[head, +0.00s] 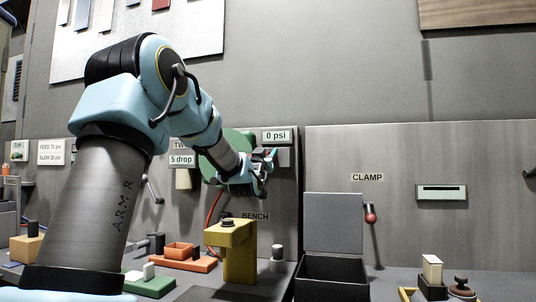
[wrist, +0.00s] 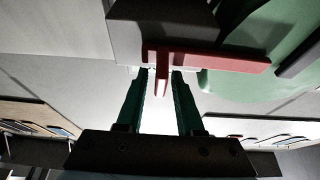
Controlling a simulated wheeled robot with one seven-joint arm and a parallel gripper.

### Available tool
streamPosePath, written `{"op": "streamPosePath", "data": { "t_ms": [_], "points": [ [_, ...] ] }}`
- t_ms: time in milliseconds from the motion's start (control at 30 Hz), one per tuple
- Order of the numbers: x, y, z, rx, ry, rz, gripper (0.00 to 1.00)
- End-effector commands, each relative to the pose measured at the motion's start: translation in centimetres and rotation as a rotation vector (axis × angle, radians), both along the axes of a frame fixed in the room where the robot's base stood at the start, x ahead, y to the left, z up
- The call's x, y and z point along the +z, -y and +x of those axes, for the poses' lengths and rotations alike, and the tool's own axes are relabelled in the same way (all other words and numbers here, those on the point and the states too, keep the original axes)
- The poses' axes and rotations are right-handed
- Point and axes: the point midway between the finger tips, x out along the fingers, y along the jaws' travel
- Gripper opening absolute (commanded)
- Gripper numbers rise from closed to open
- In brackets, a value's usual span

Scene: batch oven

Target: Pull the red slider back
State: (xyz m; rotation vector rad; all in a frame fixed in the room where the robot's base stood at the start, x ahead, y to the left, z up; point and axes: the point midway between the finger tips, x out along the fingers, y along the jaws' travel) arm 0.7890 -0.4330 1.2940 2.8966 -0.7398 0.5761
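The red slider (wrist: 225,62) shows in the wrist view as a flat red bar under a dark grey block (wrist: 155,28), with a narrow tab hanging down. My gripper (wrist: 160,76) has two green fingers, open, one on each side of the tab. There is a visible gap beside the tab, and I cannot tell whether either finger touches it. In the head view my gripper (head: 268,158) is at the back panel, just below the "0 psi" display (head: 277,136). The slider is mostly hidden there behind my gripper.
A green round body (wrist: 278,50) lies close on the right in the wrist view. Below my gripper stand a yellow block fixture (head: 238,252) and an open dark box (head: 332,275). A red-knobbed lever (head: 371,216) hangs under the CLAMP label. An orange tray (head: 180,260) sits on the bench.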

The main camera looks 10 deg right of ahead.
Motion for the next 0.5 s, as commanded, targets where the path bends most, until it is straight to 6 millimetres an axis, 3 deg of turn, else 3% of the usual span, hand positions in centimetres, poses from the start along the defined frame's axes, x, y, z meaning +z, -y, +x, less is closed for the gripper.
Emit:
{"op": "streamPosePath", "data": {
  "t_ms": [33, 300, 500],
  "points": [
    [0.01, -0.02, -0.01, 0.0, 0.0, 0.0, 0.29],
    [0.01, -0.02, -0.02, 0.0, 0.0, 0.0, 0.0],
    [0.01, -0.02, -0.02, 0.0, 0.0, 0.0, 0.0]
  ]
}}
